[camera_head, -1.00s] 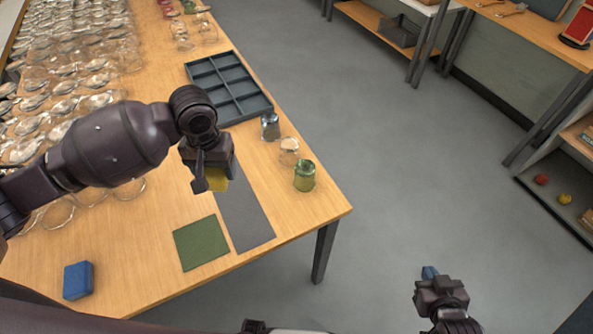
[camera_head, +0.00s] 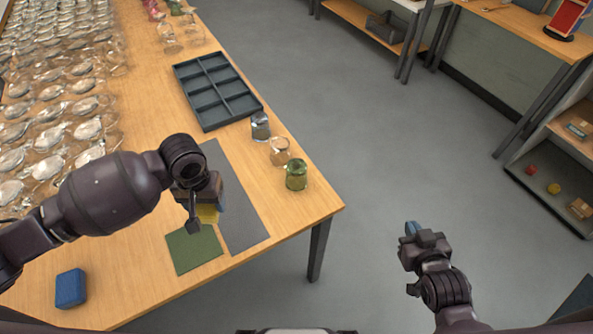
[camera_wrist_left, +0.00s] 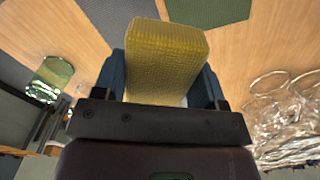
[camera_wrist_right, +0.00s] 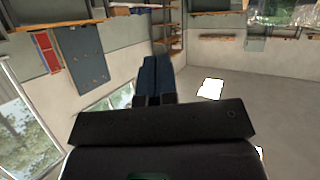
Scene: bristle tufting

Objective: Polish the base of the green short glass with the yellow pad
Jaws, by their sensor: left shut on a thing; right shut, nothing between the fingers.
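The green short glass (camera_head: 296,175) stands on the wooden table near its right edge; it also shows in the left wrist view (camera_wrist_left: 50,80). The yellow pad (camera_wrist_left: 165,62) is held between the fingers of my left gripper (camera_head: 205,212), which is shut on it. In the head view the pad (camera_head: 208,214) is mostly hidden by the gripper, above the table near the green mat, to the left of the glass. My right gripper (camera_head: 412,232) is shut and empty, off the table over the floor; its closed blue fingers show in the right wrist view (camera_wrist_right: 155,82).
A clear glass (camera_head: 279,152) and a grey-blue glass (camera_head: 260,126) stand behind the green glass. A grey divided tray (camera_head: 203,127) lies farther back. A dark grey strip (camera_head: 240,225), a green mat (camera_head: 196,262) and a blue block (camera_head: 71,288) lie nearer. Many clear glasses (camera_head: 60,130) crowd the left.

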